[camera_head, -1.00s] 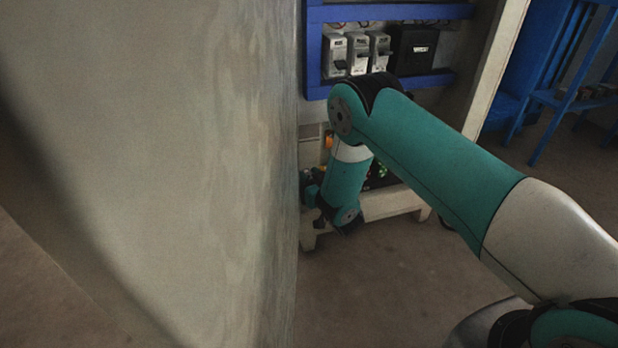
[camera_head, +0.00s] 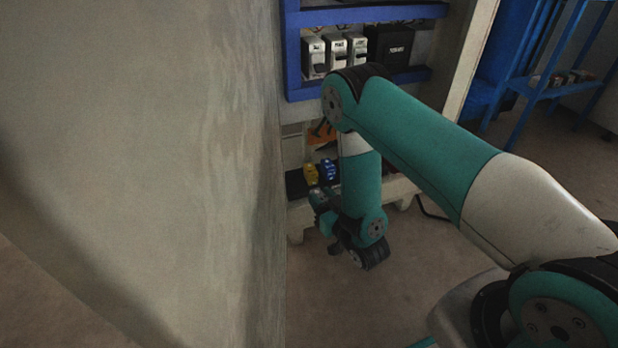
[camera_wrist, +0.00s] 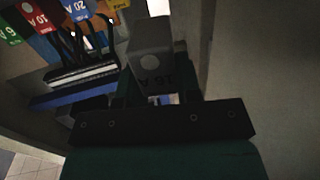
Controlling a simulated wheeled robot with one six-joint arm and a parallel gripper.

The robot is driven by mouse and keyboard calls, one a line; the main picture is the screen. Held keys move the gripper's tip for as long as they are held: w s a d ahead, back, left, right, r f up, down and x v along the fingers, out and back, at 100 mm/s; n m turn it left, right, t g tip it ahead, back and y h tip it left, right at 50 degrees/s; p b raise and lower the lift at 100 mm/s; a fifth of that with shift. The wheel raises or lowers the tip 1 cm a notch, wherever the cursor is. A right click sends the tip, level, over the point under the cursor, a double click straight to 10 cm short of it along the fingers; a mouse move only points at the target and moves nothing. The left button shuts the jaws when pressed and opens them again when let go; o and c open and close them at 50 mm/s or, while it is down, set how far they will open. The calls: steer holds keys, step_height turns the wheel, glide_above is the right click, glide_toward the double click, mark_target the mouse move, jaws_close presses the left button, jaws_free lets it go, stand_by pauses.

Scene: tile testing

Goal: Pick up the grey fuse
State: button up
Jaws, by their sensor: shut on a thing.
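The grey fuse (camera_wrist: 152,55) shows in the wrist view at the upper middle, with a round mark and dark lettering that looks like "16 A". My gripper (camera_wrist: 158,98) is shut on it; the fuse stands out beyond the dark gripper body. In the head view my gripper (camera_head: 318,200) hangs low by the bench, partly hidden by my arm. I cannot make out the grey fuse in the head view.
A blue-framed panel (camera_head: 365,14) holds several grey breakers and a black box (camera_head: 390,47). Yellow (camera_head: 311,174) and blue (camera_head: 328,170) pieces sit on the low bench. A wall (camera_head: 150,150) fills the left. Coloured rating labels (camera_wrist: 76,10) show in the wrist view.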

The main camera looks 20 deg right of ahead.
steer(key=shift+s+d+f+b, duration=0.1)
steer(key=shift+s+f+b, duration=0.05)
steer(key=shift+s+b, duration=0.4)
steer(key=shift+s+f+b, duration=0.1)
steer(key=shift+f+b, duration=0.05)
steer(key=shift+b, duration=0.6)
steer(key=b, duration=0.2)
steer(key=s+b, duration=0.1)
steer(key=b, duration=0.2)
steer(key=s+b, duration=0.1)
steer(key=b, duration=0.2)
steer(key=shift+s+d+r, duration=0.25)
steer(key=shift+r, duration=0.15)
step_height(320, 180, up, 62)
steer(key=m+h+p, duration=0.2)
steer(key=h+p, duration=0.1)
steer(key=p, duration=4.1)
glide_above(325, 202)
steer(key=w+d, duration=0.5)
steer(key=w, duration=0.2)
steer(key=w+p, duration=1.1)
steer(key=p, duration=0.5)
steer(key=shift+d, duration=0.2)
steer(key=shift+w+f+p, duration=0.1)
steer(key=shift+w+p, duration=0.6)
steer(key=shift+p, duration=0.5)
